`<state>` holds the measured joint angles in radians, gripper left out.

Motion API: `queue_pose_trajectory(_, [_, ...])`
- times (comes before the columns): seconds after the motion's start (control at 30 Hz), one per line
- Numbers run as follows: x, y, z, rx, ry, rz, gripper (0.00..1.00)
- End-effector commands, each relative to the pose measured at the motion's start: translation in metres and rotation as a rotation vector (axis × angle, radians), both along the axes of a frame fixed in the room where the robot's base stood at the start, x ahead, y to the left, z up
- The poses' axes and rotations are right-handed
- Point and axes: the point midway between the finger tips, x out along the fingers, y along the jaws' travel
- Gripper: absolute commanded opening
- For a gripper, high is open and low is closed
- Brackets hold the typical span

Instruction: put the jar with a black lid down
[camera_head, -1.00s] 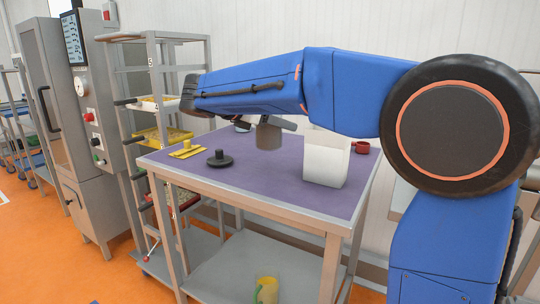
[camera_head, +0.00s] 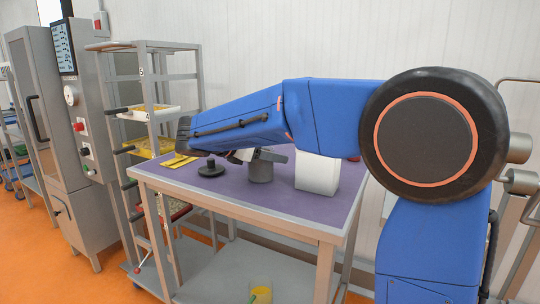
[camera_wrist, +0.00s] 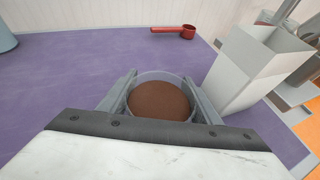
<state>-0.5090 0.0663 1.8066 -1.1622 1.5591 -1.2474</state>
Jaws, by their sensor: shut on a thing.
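My gripper (camera_wrist: 162,98) is shut on a grey, see-through jar (camera_head: 260,171), one finger on each side. In the wrist view the jar (camera_wrist: 160,101) is seen from above: a clear rim around a brown round surface, with no black lid visible on it. The jar is upright, at or just above the purple table top (camera_head: 236,190); I cannot tell whether its base touches. A black round piece with a knob (camera_head: 211,168) sits on the table to the jar's left in the head view.
A white square container (camera_head: 317,173) stands close to the jar's right. A red scoop (camera_wrist: 180,31) lies farther back. Yellow pieces (camera_head: 178,160) lie at the table's left. A rack with trays (camera_head: 150,114) stands left. A yellowish container (camera_head: 261,292) is on the lower shelf.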

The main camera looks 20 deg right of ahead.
Motion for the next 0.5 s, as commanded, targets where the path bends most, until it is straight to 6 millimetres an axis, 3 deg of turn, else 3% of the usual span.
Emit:
queue_pose_trajectory(0.03, [0.0000, 0.0000, -0.0012, 0.000, 0.001, 0.000, 0.60])
queue_pose_trajectory(0.1, [0.0000, 0.0000, -0.0009, 0.000, 0.000, 0.000, 0.76])
queue_pose_trajectory(0.5, [-0.0006, 0.0027, 0.0029, 0.000, 0.000, 0.001, 0.76])
